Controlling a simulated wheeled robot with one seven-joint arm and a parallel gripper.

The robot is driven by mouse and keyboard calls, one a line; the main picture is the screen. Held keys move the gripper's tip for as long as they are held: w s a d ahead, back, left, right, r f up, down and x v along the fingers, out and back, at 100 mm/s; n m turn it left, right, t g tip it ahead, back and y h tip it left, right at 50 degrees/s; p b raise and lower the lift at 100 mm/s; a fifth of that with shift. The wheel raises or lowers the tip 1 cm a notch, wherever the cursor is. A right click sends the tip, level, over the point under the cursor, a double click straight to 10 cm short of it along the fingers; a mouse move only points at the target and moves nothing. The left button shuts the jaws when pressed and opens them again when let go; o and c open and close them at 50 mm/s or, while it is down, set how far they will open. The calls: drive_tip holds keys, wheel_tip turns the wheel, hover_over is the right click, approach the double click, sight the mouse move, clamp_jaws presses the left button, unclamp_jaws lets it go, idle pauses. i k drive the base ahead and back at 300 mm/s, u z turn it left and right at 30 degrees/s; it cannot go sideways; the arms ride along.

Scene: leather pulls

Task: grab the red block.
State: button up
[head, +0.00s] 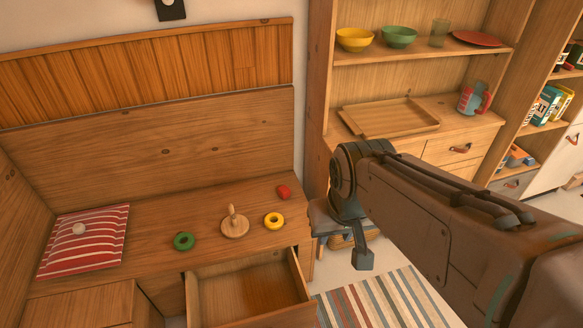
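The red block (284,191) lies on the wooden bench top near its right end, behind the yellow ring. It is small with rounded edges, and nothing touches it. My gripper (345,250) hangs at the end of my arm, to the right of the bench in the picture and apart from the block.
A yellow ring (274,221), a wooden peg stand (235,224) and a green ring (184,241) lie on the bench (150,222). A striped cushion (84,241) is at left. An empty drawer (304,288) stands open below. A cabinet (320,62) rises at right.

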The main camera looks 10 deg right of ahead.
sight(283, 192)
drive_tip(key=z, duration=1.6)
drive_tip(key=i, duration=2.3)
drive_tip(key=u, duration=4.35)
drive_tip(key=i, duration=0.5)
drive_tip(key=z, duration=0.1)
